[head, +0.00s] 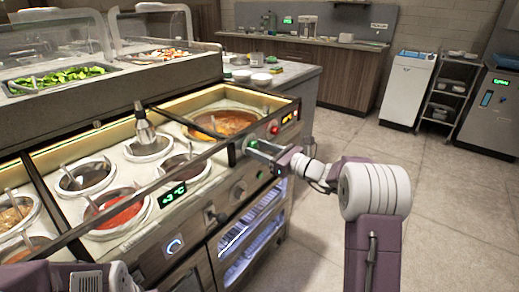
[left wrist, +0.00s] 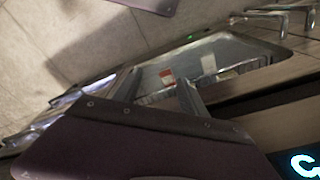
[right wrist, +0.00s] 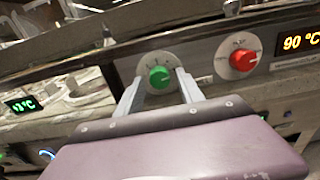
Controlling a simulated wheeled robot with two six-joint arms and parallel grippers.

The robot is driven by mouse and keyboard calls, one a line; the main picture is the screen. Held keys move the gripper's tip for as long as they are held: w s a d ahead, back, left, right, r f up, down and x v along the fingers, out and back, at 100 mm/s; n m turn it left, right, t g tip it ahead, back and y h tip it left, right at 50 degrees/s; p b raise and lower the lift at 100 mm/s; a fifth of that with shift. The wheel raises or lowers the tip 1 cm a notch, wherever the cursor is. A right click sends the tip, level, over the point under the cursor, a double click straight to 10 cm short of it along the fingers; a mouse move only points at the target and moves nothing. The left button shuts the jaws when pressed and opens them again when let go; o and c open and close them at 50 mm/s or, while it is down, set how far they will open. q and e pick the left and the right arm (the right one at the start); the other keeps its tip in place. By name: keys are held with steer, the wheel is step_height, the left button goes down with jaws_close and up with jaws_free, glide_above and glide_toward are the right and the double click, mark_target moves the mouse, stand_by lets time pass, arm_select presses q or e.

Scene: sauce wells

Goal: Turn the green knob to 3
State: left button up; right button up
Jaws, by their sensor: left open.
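The green knob (right wrist: 159,77) sits on a round white dial on the counter's front panel; its number marks are too small to read. In the head view the green knob (head: 252,143) is at the panel's right part, beside my gripper's tips. My right gripper (right wrist: 159,75) is open, with one finger on each side of the knob and a gap showing on both sides. It also shows in the head view (head: 262,150). My left gripper (left wrist: 160,85) is open and empty in the left wrist view, in front of a glassy cabinet opening.
A green temperature display (head: 172,194) is left on the panel. Sauce wells (head: 119,209) fill the counter top. The floor (head: 440,200) to the right is clear.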

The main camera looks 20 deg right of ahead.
jaws_close()
steer(key=shift+f+n+b, duration=0.15)
steer(key=shift+n+b, duration=0.35)
steer(key=shift+b, duration=0.3)
steer(key=n+b, duration=1.2)
steer(key=b, duration=0.2)
steer(key=shift+n+b, duration=1.15)
steer(key=shift+n, duration=0.25)
steer(key=shift+o, duration=1.5)
jaws_free()
steer(key=shift+r, duration=0.2)
